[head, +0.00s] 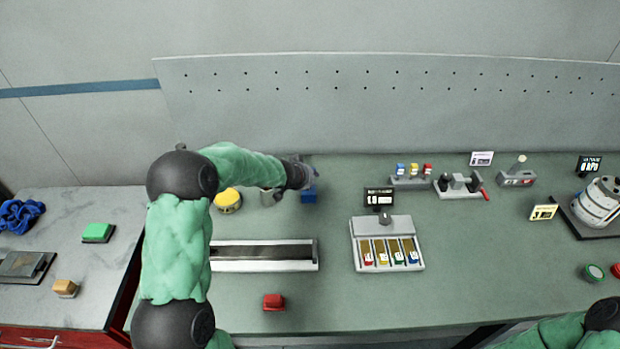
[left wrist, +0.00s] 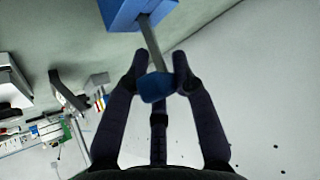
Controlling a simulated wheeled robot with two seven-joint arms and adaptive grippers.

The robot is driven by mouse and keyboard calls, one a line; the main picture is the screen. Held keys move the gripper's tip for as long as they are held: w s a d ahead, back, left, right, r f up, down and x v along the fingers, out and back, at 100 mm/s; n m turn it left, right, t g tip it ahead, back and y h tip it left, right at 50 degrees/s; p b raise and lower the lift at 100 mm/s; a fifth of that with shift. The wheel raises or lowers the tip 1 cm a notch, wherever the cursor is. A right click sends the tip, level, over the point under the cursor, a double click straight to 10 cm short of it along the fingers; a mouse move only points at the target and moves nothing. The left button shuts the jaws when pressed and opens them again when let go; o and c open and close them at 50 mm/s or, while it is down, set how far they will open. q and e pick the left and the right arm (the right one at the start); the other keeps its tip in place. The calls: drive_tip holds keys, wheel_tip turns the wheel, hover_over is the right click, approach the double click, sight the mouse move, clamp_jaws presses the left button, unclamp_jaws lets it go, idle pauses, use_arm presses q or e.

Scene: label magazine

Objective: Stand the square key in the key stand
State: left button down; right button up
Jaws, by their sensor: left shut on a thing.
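My left gripper (head: 300,176) is over the back of the bench, beside and above a blue block (head: 308,196). In the left wrist view the gripper (left wrist: 158,72) is shut on a key with a dark blue head (left wrist: 157,88) and a grey shaft. The shaft runs from between the fingertips to the blue block (left wrist: 128,12), which may be the key stand. I cannot tell whether the shaft end is inside the block or only in front of it. In the head view my gripper hides the key. My right gripper is out of view.
A long grey channel (head: 264,265), a red block (head: 273,301) and a label magazine (head: 357,250) lie in front. A grey rack (head: 411,181) with coloured tops is to the right.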

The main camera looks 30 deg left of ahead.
use_arm(q)
drive_tip(key=shift+f, duration=0.3)
drive_tip(key=c, duration=1)
unclamp_jaws()
drive_tip(key=shift+o, duration=0.2)
drive_tip(key=v, duration=0.7)
drive_tip(key=shift+s+r, duration=0.2)
